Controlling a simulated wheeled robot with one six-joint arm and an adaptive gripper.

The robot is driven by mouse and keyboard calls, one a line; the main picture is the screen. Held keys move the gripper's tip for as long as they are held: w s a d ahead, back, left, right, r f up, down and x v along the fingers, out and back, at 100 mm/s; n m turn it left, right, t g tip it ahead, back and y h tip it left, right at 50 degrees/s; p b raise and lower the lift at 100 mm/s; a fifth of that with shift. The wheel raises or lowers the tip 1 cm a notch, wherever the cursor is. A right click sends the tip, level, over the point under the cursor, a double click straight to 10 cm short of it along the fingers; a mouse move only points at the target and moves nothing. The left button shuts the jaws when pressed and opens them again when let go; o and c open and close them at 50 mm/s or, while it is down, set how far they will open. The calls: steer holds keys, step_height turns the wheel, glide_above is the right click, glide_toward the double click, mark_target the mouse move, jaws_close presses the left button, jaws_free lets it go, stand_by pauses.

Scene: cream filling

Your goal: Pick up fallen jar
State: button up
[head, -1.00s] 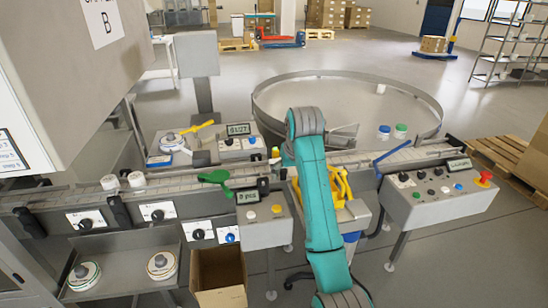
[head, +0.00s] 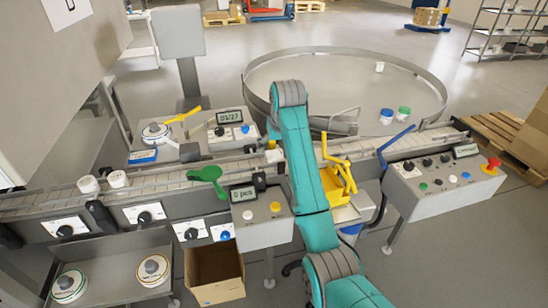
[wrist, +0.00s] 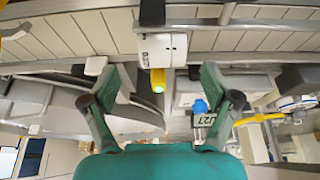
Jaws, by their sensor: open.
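Two small white jars, the left one (head: 88,184) and the right one (head: 118,179), are on the conveyor at the left. On the round turntable are a blue-lidded jar (head: 386,116), a green-lidded jar (head: 404,112) and a small white jar (head: 379,67) near the far rim. My gripper is hidden by my teal arm in the head view. In the wrist view my gripper (wrist: 160,97) is open, its fingers apart with no jar held between them.
The conveyor (head: 60,203) crosses the scene, with control boxes along its front. The turntable (head: 300,72) has much bare surface inside its raised rim. A yellow bracket (head: 338,180) and a blue lever (head: 396,138) stand beside my arm. An open carton (head: 214,278) is below the conveyor.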

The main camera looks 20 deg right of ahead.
mark_target(274, 152)
steer(key=shift+w+x, duration=0.15)
steer(key=shift+x, duration=1.15)
steer(key=shift+w+x, duration=0.15)
steer(key=shift+x, duration=1.15)
steer(key=shift+a+r, duration=0.1)
steer(key=shift+a, duration=0.05)
steer(key=c, duration=1.3)
